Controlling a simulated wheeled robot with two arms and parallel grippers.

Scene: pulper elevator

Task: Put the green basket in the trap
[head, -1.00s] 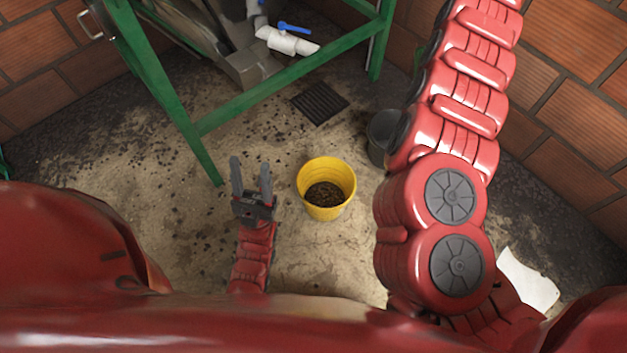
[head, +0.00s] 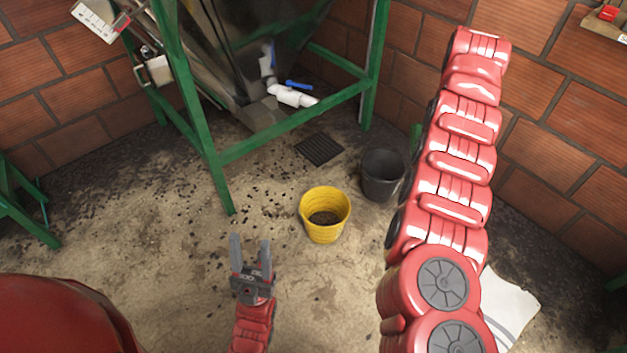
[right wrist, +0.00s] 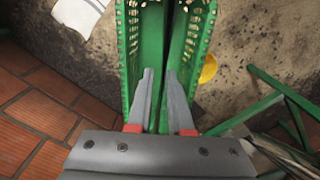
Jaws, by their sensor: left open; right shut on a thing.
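The green basket (right wrist: 152,40), with perforated sides, fills the upper middle of the right wrist view. My right gripper (right wrist: 160,78) is shut on it, with its grey fingers on the basket's green wall. Part of the basket runs out of the top of that view. My left gripper (head: 250,252) is open and empty above the floor, at lower middle left. I cannot make out which thing is the trap.
A yellow bucket (head: 325,232) with dark contents and a black bucket (head: 382,178) stand on the floor. A green metal frame (head: 196,105) holds a steel hopper, with a white pipe (head: 292,97) below. A floor grate (head: 319,149) lies nearby. Brick walls (head: 560,100) close the corner.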

